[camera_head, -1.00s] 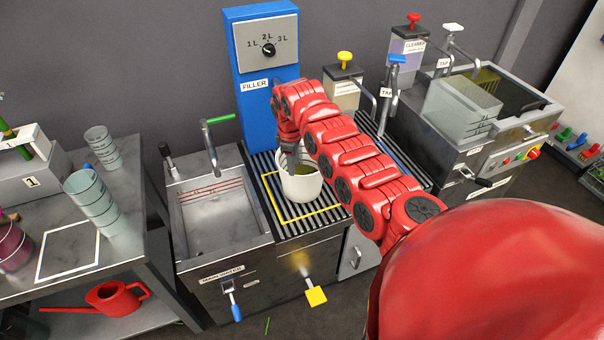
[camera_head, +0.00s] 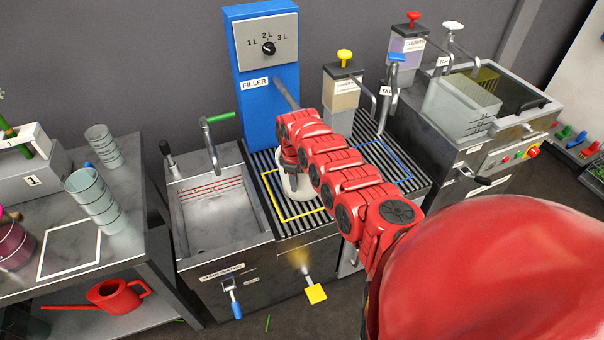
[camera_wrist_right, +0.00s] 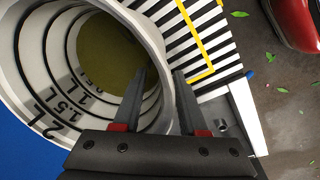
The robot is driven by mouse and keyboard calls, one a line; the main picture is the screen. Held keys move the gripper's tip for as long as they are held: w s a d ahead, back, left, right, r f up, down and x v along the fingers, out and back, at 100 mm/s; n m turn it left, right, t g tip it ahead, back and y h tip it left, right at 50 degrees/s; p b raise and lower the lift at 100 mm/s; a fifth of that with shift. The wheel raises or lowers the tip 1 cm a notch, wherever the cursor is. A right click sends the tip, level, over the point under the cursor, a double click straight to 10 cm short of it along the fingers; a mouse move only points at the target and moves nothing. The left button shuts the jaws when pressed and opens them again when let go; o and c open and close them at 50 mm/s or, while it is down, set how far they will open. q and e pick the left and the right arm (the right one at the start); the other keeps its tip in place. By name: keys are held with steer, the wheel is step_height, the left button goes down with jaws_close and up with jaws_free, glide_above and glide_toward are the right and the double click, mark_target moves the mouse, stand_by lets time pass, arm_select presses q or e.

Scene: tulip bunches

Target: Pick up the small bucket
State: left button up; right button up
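The small bucket (camera_head: 306,195) is white and stands on the slatted grate in front of the blue filler, mostly hidden by my right arm in the head view. In the right wrist view the bucket (camera_wrist_right: 35,62) shows litre marks inside and yellowish-green liquid at the bottom. My right gripper (camera_head: 290,184) is at the bucket's rim. In the wrist view its fingers (camera_wrist_right: 158,85) are apart, one inside the bucket and one outside, with the wall between them. Whether they touch the wall cannot be told. My left gripper is not in view.
The blue filler (camera_head: 257,120) stands behind the bucket. A sink (camera_head: 215,215) with a tap is to the left. Soap dispensers (camera_head: 342,92) and a wash tank stand to the right. Clear measuring cups (camera_head: 95,200) stand on the left table.

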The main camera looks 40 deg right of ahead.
jaws_close()
stand_by(1.3)
